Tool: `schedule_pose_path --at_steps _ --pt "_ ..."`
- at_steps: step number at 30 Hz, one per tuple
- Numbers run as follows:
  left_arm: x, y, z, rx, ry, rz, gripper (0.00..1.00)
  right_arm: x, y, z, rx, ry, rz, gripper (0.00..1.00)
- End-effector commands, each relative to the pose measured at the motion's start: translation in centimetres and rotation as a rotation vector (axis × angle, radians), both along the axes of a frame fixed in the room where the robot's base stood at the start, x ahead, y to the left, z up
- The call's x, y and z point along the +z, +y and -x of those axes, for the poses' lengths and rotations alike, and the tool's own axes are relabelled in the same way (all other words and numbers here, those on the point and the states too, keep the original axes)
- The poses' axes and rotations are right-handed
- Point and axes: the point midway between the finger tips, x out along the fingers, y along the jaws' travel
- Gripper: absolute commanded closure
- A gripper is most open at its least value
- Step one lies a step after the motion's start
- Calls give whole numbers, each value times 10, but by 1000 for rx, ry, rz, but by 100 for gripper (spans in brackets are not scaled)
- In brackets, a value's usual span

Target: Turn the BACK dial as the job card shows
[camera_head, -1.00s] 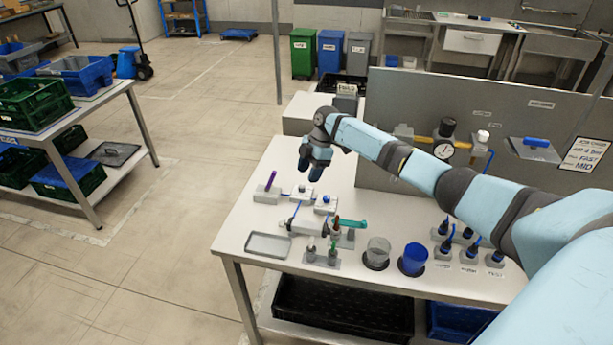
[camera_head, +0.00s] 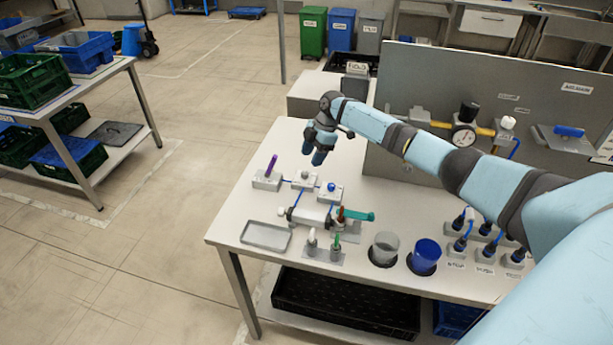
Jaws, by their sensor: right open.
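Two small pale blocks with knobs stand on the table: a left block (camera_head: 303,181) and a block with a blue knob (camera_head: 330,192). Thin blue tubes link them to a pale cylinder (camera_head: 312,216). I cannot read any BACK label, so I cannot tell which dial is the back one. The job card (camera_head: 606,150) on the panel is cut off by the right picture edge, and its text is not readable now. My right gripper (camera_head: 318,158) is open, empty and pointing down, above and just behind the two blocks. My left gripper is not in view.
A block with a purple stick (camera_head: 268,177) stands left, a grey tray (camera_head: 266,236) in front. A clear cup (camera_head: 385,248) and blue cup (camera_head: 425,256) stand near the front edge.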

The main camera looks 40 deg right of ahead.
Motion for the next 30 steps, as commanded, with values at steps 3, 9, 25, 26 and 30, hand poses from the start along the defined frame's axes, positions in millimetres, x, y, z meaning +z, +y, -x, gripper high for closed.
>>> schedule_pose_path --at_steps 3,9,25,26,30 --pt "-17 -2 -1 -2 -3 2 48 -27 9 -1 0 0 0 48" --pt "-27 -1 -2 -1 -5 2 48 -48 19 -2 -2 0 0 48" --pt "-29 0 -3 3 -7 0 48 -54 22 -2 -1 -1 0 74" --pt "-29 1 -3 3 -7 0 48 -54 22 -2 -1 -1 0 80" --pt "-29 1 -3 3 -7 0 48 -54 22 -2 -1 -1 0 98"
